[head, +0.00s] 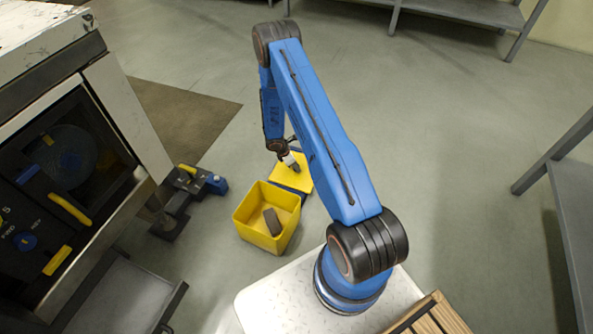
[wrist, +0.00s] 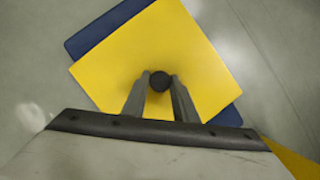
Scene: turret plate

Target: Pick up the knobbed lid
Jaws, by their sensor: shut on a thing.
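The knobbed lid (wrist: 140,50) is a flat yellow square plate with a round dark knob (wrist: 160,81) at its middle. It also shows in the head view (head: 303,182), partly hidden by my gripper (head: 294,164). In the wrist view the two fingers of my gripper (wrist: 160,84) are shut on the knob, one on each side. The lid lies over a dark blue surface (wrist: 88,38) whose corners stick out past it, turned slightly from it. I cannot tell whether the lid touches the blue surface.
An open yellow bin (head: 253,232) with a dark grey block (head: 272,221) inside stands just in front of the lid. A blue and dark vise-like device (head: 187,190) is to the left, beside a machine (head: 70,170). A grey bench (head: 578,210) stands right.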

